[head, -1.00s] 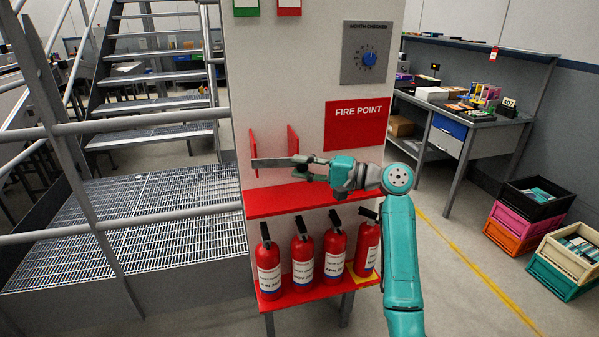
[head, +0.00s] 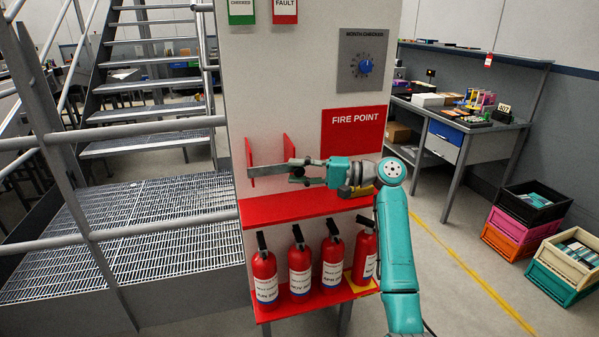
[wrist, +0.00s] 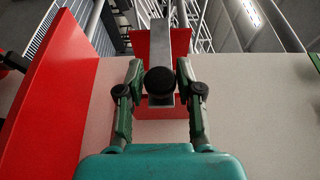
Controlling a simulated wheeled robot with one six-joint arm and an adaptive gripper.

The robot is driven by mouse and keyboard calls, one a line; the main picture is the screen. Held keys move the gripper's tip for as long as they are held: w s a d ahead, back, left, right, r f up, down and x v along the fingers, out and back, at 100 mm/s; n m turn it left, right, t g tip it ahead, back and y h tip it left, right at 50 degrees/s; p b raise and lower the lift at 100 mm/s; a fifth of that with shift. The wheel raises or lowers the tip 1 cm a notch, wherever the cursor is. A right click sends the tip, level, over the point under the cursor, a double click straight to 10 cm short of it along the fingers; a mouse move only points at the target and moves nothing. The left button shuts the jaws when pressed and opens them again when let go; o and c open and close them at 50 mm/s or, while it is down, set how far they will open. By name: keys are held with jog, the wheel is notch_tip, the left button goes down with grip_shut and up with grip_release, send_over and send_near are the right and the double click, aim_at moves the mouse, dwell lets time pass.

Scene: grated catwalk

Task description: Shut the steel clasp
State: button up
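The steel clasp is a flat grey bar (head: 268,170) that lies across the red brackets (head: 289,150) on the fire point panel, above the red shelf. In the wrist view the bar (wrist: 160,42) runs away from me, with a round black knob (wrist: 159,81) at its near end. My gripper (head: 298,171) is level with the bar at its right end. In the wrist view my gripper (wrist: 160,70) has one finger on each side of the bar and knob, with a narrow gap showing on both sides. It is open. The bar's seating in the far bracket is unclear.
A red shelf (head: 292,208) sits just below my gripper. Several red extinguishers (head: 299,262) stand on the lower shelf. A blue dial (head: 365,67) and a FIRE POINT sign (head: 353,131) are above right. A railing (head: 140,225) and grating lie left.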

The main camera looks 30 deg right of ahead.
jog(key=shift+o, duration=0.7)
jog(key=v, duration=1.2)
